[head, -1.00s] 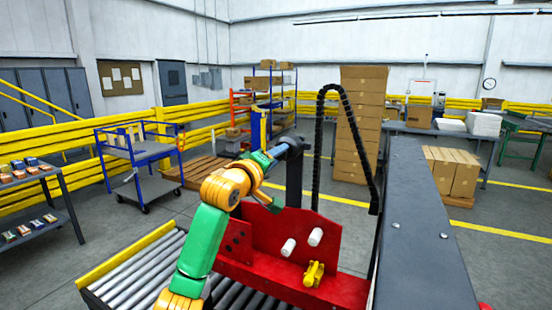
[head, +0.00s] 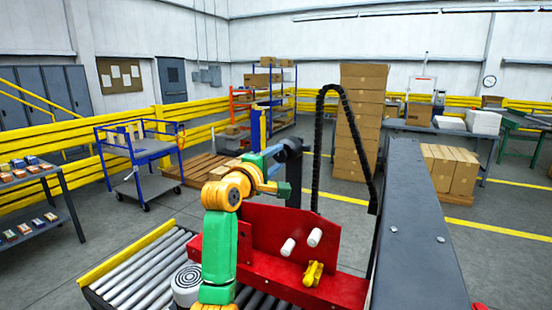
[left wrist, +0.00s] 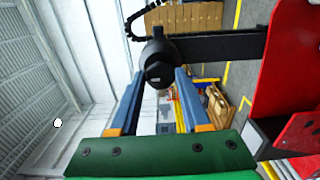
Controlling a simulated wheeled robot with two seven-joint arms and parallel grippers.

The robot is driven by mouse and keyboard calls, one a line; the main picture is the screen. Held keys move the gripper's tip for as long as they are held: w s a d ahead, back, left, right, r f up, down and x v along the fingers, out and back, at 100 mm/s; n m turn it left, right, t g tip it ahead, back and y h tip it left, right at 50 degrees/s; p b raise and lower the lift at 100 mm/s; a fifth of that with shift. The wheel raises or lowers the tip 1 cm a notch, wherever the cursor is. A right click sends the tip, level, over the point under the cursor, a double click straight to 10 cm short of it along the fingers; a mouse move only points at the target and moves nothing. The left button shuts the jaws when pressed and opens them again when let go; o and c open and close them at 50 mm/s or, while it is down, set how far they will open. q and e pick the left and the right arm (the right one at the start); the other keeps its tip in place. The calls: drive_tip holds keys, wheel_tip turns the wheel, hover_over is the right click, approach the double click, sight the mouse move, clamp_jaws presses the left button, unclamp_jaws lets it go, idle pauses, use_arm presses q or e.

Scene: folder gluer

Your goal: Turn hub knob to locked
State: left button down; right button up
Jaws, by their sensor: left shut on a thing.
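The hub knob appears to be the dark faceted knob (left wrist: 159,66) at the end of a black bar in the left wrist view. In the head view the dark hub (head: 293,147) stands at the top of a black post behind the red plate. My left gripper (head: 279,168) reaches it from the left in the head view. In the left wrist view its two blue fingers (left wrist: 159,76) are shut on the knob, one on each side. Any lock marking is too small to read. My right gripper is not in view.
A red machine plate (head: 265,232) with two white pegs and a yellow handle (head: 313,273) stands below my left arm. A roller conveyor (head: 140,275) lies to the left. A black cable chain (head: 318,130) and a grey beam (head: 415,240) stand to the right.

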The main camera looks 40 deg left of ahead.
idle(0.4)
use_arm(q)
drive_tip(key=shift+c, duration=1.9)
unclamp_jaws()
drive_tip(key=b+v, duration=0.3)
drive_tip(key=v, duration=0.4)
drive_tip(key=shift+b, duration=0.35)
drive_tip(key=shift+a, duration=0.1)
